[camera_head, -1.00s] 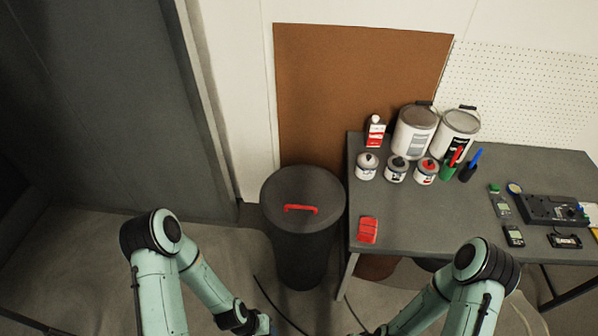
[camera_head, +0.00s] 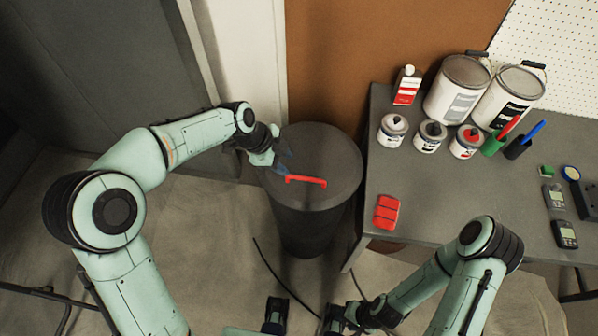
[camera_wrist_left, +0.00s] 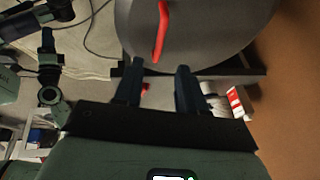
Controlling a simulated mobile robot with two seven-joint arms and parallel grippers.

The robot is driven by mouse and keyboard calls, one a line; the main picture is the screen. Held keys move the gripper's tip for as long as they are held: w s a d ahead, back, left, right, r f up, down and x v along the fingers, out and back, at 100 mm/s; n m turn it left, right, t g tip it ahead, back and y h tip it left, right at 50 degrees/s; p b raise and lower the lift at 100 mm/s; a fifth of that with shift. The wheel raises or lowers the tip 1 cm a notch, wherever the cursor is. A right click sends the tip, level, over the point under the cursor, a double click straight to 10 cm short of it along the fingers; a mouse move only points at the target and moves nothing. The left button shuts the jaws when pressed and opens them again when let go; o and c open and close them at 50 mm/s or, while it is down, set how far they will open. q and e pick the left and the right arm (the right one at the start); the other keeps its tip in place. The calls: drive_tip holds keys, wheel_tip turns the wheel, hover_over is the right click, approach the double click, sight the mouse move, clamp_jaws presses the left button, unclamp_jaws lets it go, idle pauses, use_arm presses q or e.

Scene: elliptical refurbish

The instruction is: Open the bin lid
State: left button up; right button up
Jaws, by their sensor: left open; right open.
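The dark grey round bin (camera_head: 300,232) stands upright on the floor with its lid (camera_head: 325,150) on top, closed. A red bar handle (camera_head: 306,181) crosses the lid. My left gripper (camera_head: 284,166) is open above the lid's left part, near the left end of the handle. In the left wrist view, the open fingers (camera_wrist_left: 158,85) point toward the lid (camera_wrist_left: 220,30). The handle (camera_wrist_left: 161,32) lies ahead of the gap between them, not visibly gripped. My right gripper (camera_head: 340,318) is low at the bottom edge, away from the bin, its fingers small and dark.
A grey table (camera_head: 430,205) stands right of the bin, close to it. It holds a red object (camera_head: 387,212), paint cans (camera_head: 460,85), small tins and meters. A brown board (camera_head: 350,60) is behind the bin. A dark cable (camera_head: 280,285) lies on the floor.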

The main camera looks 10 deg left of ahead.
sight(302, 177)
use_arm(q)
drive_tip(key=x, duration=1)
drive_tip(key=shift+d, duration=0.1)
drive_tip(key=shift+c, duration=0.3)
clamp_jaws()
